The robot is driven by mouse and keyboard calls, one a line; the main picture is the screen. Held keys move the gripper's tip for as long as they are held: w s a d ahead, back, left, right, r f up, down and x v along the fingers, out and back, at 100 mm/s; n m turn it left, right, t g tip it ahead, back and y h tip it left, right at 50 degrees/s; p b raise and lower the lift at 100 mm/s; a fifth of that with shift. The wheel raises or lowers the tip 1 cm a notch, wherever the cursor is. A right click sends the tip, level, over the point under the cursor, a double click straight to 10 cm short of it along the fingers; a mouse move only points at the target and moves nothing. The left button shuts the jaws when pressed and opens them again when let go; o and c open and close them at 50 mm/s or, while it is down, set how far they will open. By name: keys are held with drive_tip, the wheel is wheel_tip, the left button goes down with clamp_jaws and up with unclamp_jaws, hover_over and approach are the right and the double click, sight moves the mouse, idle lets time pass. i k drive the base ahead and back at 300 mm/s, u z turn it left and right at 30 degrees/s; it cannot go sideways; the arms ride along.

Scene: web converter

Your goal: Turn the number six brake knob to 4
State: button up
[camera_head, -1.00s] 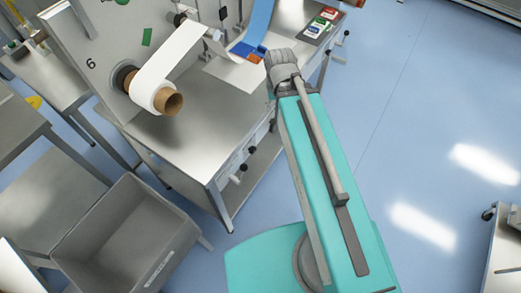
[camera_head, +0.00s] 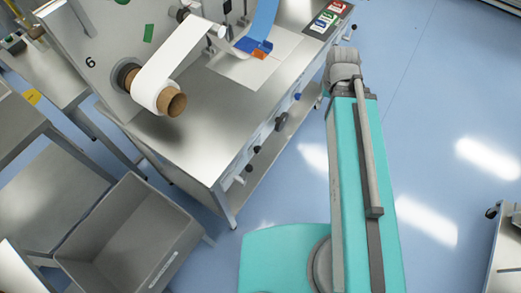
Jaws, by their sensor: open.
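The web converter's upright grey panel bears a black number 6 (camera_head: 90,62). A white paper roll (camera_head: 150,90) on a brown core (camera_head: 172,101) sits on a spindle beside that number. On the table's front edge I see several small controls: a white handle (camera_head: 239,180), dark knobs (camera_head: 257,149), a larger grey knob (camera_head: 281,121) and a blue knob (camera_head: 298,97). Their markings are too small to read, and I cannot tell which is the number six brake knob or its setting. My teal arm stands to the right of this edge, apart from it. My gripper's fingers do not show.
A grey bin (camera_head: 130,235) stands at lower left, near the table's front leg. Grey side tables (camera_head: 55,195) fill the left. Coloured buttons (camera_head: 327,20) sit at the table's far end. The blue floor (camera_head: 440,120) on the right is mostly clear.

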sight(257, 149)
drive_tip(key=k, duration=2.05)
drive_tip(key=u, duration=0.8)
drive_tip(key=i, duration=1)
drive_tip(key=z, duration=0.05)
